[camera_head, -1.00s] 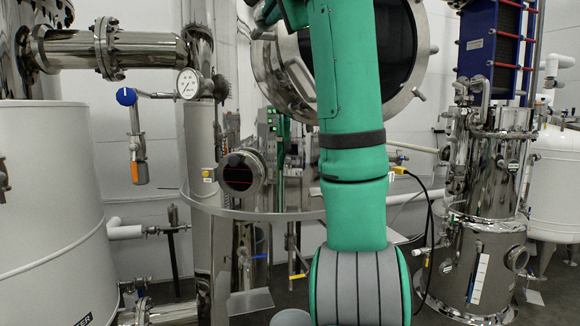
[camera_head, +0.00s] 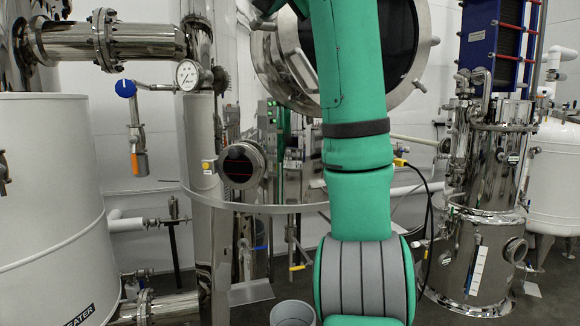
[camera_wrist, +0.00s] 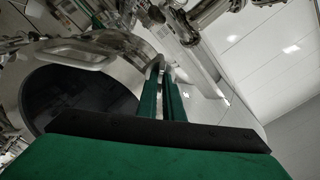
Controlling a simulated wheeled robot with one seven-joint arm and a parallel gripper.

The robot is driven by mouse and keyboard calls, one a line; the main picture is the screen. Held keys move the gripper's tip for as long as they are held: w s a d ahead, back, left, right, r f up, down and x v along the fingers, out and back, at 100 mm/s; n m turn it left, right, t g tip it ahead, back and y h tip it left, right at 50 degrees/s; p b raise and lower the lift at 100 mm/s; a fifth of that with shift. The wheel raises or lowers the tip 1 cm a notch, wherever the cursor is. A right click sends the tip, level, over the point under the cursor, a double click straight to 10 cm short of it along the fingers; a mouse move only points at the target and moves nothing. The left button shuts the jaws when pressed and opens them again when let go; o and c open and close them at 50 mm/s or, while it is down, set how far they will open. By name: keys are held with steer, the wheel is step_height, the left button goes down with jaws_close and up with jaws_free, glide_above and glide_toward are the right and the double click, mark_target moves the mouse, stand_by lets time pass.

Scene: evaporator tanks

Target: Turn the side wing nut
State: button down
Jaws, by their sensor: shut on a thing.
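A large round steel hatch with a dark window (camera_head: 400,50) stands at the top middle of the head view, partly hidden by my green arm. Small knob-like fasteners (camera_head: 419,87) stick out from its rim. In the wrist view the hatch's steel rim (camera_wrist: 85,50) curves around the dark window at left. My gripper (camera_wrist: 161,68) reaches to the right side of this rim, with its two green fingers close together. They are shut on the side wing nut, which is small and mostly hidden between the fingertips. In the head view the gripper is out of sight.
A white tank (camera_head: 50,190) stands at far left. A steel column (camera_head: 485,170) and a blue plate unit (camera_head: 500,35) stand at right.

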steer(key=shift+a+f+n, duration=0.1)
steer(key=shift+a+n, duration=0.05)
steer(key=shift+n, duration=0.25)
steer(key=shift+n, duration=1)
steer(key=shift+n, duration=1.2)
steer(key=shift+n, duration=1.1)
